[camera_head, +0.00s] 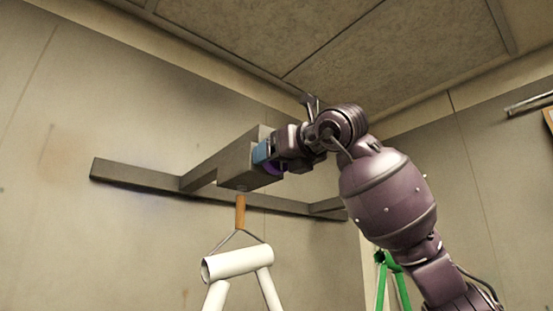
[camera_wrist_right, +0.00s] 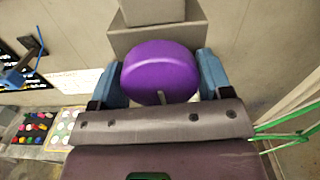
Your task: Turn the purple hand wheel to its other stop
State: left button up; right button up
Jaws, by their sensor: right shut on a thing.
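The purple hand wheel (camera_wrist_right: 160,68) is a thick round disc on the front of a grey block (camera_wrist_right: 155,40), in the right wrist view. My right gripper (camera_wrist_right: 160,80) is shut on it, with a blue finger at its left and right edges. In the head view the wheel (camera_head: 274,167) is mostly hidden behind my right gripper (camera_head: 268,155), which reaches the end of the grey beam. I cannot tell from these frames how far the wheel is turned. My left gripper is not in view.
A white tube frame (camera_head: 238,263) hangs by an orange-brown hook (camera_head: 240,211) below the beam. A green frame (camera_head: 388,262) is behind my right arm. A board with coloured caps (camera_wrist_right: 35,127) is at the lower left of the wrist view.

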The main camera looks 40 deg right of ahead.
jog(key=shift+f+m, duration=0.1)
jog(key=shift+m, duration=0.4)
jog(key=o, duration=0.9)
jog(key=shift+o, duration=0.2)
jog(key=shift+s, duration=0.15)
jog(key=s+b, duration=0.1)
jog(key=s, duration=0.9)
jog(key=shift+s+d, duration=0.25)
jog(key=shift+d, duration=0.15)
